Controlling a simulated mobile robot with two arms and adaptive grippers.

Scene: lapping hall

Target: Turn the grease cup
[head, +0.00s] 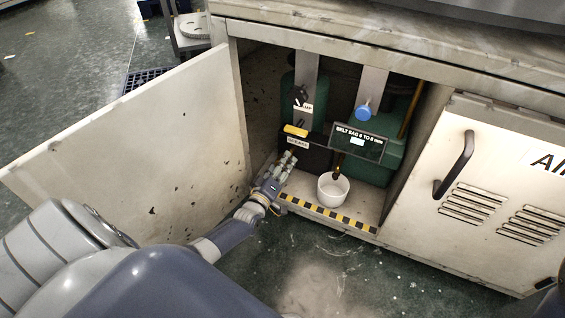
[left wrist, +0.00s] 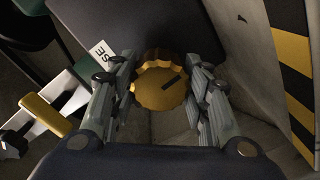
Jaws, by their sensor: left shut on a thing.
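The grease cup (left wrist: 160,84) is a round brass knob with a scalloped rim and a dark slot mark on its face, in the middle of the left wrist view. My left gripper (left wrist: 158,88) is shut on it, one finger on each side of the rim. In the head view my left gripper (head: 289,160) reaches into the open cabinet at its left side, below a small white label (head: 297,141). The cup is hidden behind the fingers there. The label's end, "SE", shows beside the fingers in the left wrist view. My right gripper is not in view.
An open cabinet door (head: 150,150) stands left of my arm. A yellow handle (head: 295,131) is above the gripper, a white pot (head: 333,189) to its right. A "BELT SAG 6 TO 8 mm" sign (head: 358,143), blue knob (head: 363,112) and striped sill (head: 330,213) are near.

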